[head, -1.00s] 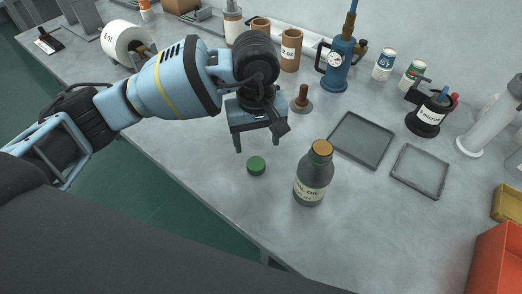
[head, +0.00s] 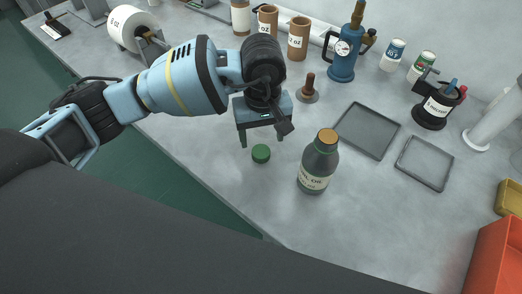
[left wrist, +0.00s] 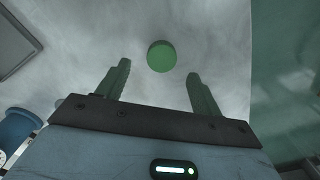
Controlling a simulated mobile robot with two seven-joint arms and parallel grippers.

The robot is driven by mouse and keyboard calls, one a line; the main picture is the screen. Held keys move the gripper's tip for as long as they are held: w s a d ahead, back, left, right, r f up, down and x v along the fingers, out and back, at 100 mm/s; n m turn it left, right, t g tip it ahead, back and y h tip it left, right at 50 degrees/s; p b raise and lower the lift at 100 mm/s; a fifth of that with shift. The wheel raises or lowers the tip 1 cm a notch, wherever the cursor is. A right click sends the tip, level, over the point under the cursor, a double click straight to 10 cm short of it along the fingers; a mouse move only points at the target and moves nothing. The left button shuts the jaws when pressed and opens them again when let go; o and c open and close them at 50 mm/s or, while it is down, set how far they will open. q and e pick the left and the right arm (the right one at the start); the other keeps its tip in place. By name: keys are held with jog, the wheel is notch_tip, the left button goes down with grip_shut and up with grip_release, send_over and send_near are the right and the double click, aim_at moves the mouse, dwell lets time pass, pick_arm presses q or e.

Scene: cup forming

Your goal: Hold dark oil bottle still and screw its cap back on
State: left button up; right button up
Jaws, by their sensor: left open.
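The dark oil bottle (head: 319,162) stands upright on the grey bench, with an orange-brown top and a pale label. A green cap (head: 261,153) lies on the bench to the left of the bottle, apart from it. My left gripper (head: 262,143) is open and empty, pointing down just above and behind the cap in the head view. In the left wrist view the cap (left wrist: 161,56) shows beyond and between the two open fingertips (left wrist: 158,78). My right gripper is in neither view.
Two dark trays (head: 367,130) and (head: 424,163) lie right of the bottle. A small brown-handled stamp (head: 308,88) stands behind the gripper. A blue gauge pot (head: 345,50), brown cups (head: 299,38) and cans line the back. An orange bin (head: 495,262) is at the lower right. The bench front is clear.

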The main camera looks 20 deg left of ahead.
aim_at(261, 151)
pick_arm(q)
notch_tip(261, 151, down, 5)
jog(key=shift+a+p, duration=0.1)
jog(key=shift+p, duration=0.2)
jog(key=c, duration=1)
